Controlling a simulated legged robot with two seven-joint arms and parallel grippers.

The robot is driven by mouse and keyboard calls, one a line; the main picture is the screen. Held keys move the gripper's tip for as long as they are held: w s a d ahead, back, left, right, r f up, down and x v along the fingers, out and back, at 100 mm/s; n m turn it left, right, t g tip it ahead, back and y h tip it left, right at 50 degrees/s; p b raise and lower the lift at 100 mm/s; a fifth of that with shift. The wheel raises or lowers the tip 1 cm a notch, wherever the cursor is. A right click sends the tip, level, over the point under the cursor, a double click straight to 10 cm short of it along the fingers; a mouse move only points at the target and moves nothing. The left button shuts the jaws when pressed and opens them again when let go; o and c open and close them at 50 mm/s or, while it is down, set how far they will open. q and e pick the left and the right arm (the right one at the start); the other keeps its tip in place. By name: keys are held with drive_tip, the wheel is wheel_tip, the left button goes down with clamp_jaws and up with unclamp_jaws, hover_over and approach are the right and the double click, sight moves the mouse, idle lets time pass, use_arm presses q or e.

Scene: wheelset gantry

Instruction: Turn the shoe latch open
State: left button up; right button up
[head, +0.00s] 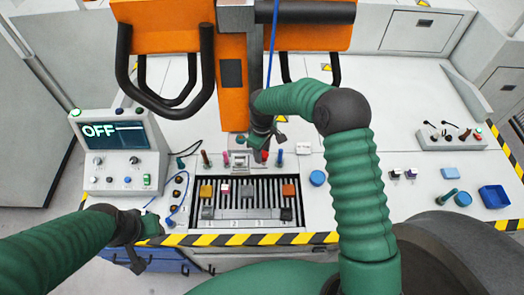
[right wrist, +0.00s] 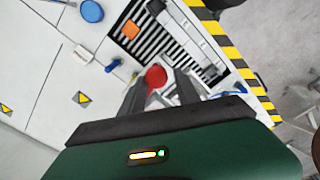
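My right gripper (head: 262,150) reaches down behind the slatted bay, beside a red-topped knob (head: 264,157). In the right wrist view, the round red knob (right wrist: 155,76) shows between the two dark fingers of the right gripper (right wrist: 160,92), which stand apart. I cannot tell whether they touch it. A small metal bracket (head: 240,161) stands just left of it in the head view. No part is clearly marked as the shoe latch, and the knob's base is hidden. My left gripper (head: 148,237) is low at the left, near the striped front edge; its finger gap is unclear.
The slatted bay (head: 244,222) holds several coloured blocks. A screen reading OFF (head: 115,135) stands at the left. An orange frame with black handles (head: 160,85) hangs above the bench. A blue round cap (head: 317,178) and a blue tray (head: 494,196) lie to the right.

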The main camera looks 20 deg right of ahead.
drive_tip(key=shift+c, duration=1.2)
drive_tip(key=shift+d+f, duration=0.1)
drive_tip(key=shift+d, duration=0.35)
clamp_jaws()
drive_tip(key=shift+a+f+m+b, duration=0.1)
drive_tip(key=shift+f+m+b, duration=0.2)
drive_tip(key=shift+m+b, duration=0.45)
drive_tip(key=shift+r+m, duration=0.1)
drive_tip(key=shift+m, duration=0.35)
drive_tip(key=shift+a+r, duration=0.15)
drive_tip(key=shift+r, duration=0.05)
use_arm(q)
drive_tip(key=shift+w+d+f, duration=0.1)
drive_tip(key=shift+d+f, duration=0.1)
drive_tip(key=shift+f, duration=0.7)
use_arm(e)
drive_tip(key=shift+o, duration=1.6)
unclamp_jaws()
use_arm(q)
drive_tip(key=shift+d+r, duration=0.1)
drive_tip(key=shift+d, duration=0.2)
use_arm(e)
drive_tip(key=o, duration=0.3)
drive_tip(key=shift+s+d, duration=0.1)
drive_tip(key=shift+d, duration=0.2)
use_arm(q)
drive_tip(key=shift+a, duration=0.1)
use_arm(e)
drive_tip(key=shift+a+r, duration=0.1)
